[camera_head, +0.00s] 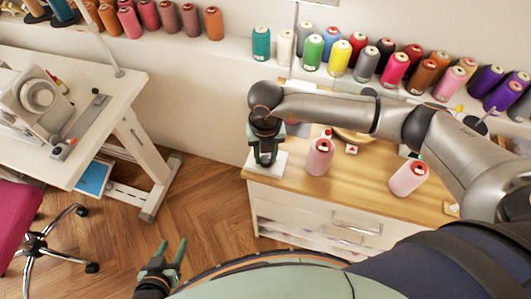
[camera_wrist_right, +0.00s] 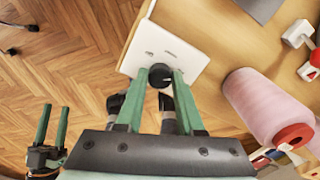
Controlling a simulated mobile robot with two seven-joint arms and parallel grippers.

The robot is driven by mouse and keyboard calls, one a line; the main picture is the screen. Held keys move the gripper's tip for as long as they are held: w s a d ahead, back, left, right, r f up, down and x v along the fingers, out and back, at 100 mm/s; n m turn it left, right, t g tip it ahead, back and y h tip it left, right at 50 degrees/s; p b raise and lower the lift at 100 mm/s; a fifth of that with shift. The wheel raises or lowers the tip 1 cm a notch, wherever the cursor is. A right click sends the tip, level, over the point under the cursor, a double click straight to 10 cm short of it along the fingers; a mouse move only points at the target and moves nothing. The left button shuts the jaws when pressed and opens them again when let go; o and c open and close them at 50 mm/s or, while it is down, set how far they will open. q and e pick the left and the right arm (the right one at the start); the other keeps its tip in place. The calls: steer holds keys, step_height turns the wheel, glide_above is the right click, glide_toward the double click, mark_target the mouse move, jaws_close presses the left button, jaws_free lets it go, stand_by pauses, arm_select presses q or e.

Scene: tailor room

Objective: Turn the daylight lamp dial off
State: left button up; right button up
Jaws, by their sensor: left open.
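The lamp's white square base (camera_wrist_right: 150,42) sits at the corner of the wooden cabinet top, and its pale edge shows in the head view (camera_head: 282,160). A round black dial (camera_wrist_right: 160,75) is on the base. My right gripper (camera_wrist_right: 159,76) points down over it, with one green finger on each side of the dial. I cannot tell whether the fingers touch it. In the head view the right gripper (camera_head: 265,158) hides the dial. My left gripper (camera_head: 171,247) is open and empty, low over the floor side, and also shows in the right wrist view (camera_wrist_right: 53,125).
A pink thread spool (camera_head: 319,157) stands just right of my right gripper, close to it in the wrist view (camera_wrist_right: 268,105). Several coloured spools line the back shelf. A sewing table (camera_head: 105,120) is at left; wooden floor lies between.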

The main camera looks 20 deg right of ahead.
jaws_close()
